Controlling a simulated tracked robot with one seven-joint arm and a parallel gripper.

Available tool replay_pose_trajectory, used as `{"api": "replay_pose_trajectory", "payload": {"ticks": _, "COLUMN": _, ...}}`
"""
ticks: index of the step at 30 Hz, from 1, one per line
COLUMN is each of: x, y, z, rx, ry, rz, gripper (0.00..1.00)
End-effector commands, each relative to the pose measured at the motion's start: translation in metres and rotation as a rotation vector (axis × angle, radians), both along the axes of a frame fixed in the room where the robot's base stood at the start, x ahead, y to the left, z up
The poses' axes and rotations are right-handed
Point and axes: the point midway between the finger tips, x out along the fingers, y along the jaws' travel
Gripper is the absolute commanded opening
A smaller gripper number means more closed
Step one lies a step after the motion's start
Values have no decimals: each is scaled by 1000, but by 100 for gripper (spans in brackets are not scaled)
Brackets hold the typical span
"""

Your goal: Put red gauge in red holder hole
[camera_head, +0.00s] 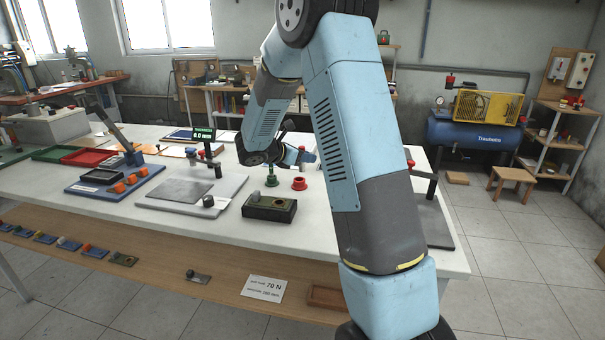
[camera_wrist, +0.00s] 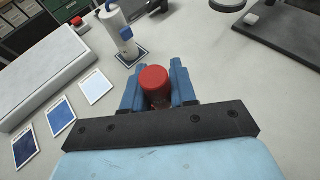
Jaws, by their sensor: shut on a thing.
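The red gauge (camera_wrist: 155,84) shows in the wrist view as a round red-topped piece between the blue fingers of my gripper (camera_wrist: 158,90). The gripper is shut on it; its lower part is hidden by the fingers. In the head view my gripper (camera_head: 308,158) is above the white table, behind the red holder. The red holder (camera_head: 300,184) is a small ring-shaped red piece standing on the table. Its hole is too small to make out clearly. A green holder (camera_head: 271,182) with an upright green piece stands to its left.
A dark block (camera_head: 269,208) lies in front of the holders. A grey plate (camera_head: 190,193) and a blue base with orange pieces (camera_head: 115,183) lie to the left. In the wrist view, a white cylinder (camera_wrist: 117,30) stands beyond the gripper and colour cards (camera_wrist: 60,117) lie left.

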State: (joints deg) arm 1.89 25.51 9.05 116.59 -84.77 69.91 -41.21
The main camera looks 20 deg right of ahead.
Motion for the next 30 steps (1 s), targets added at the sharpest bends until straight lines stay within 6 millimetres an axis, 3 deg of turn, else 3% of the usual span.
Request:
{"api": "replay_pose_trajectory", "payload": {"ticks": 9, "x": 29, "y": -5, "z": -36, "rx": 0, "ry": 0, "rz": -1, "gripper": 0}}
{"api": "replay_pose_trajectory", "payload": {"ticks": 17, "x": 37, "y": -6, "z": -47, "rx": 1, "ry": 2, "rz": -1, "gripper": 0}}
{"api": "replay_pose_trajectory", "payload": {"ticks": 24, "x": 37, "y": -6, "z": -75, "rx": 0, "ry": 0, "rz": -1, "gripper": 0}}
{"api": "replay_pose_trajectory", "payload": {"ticks": 30, "x": 37, "y": -6, "z": -76, "rx": 0, "ry": -1, "rz": 0, "gripper": 0}}
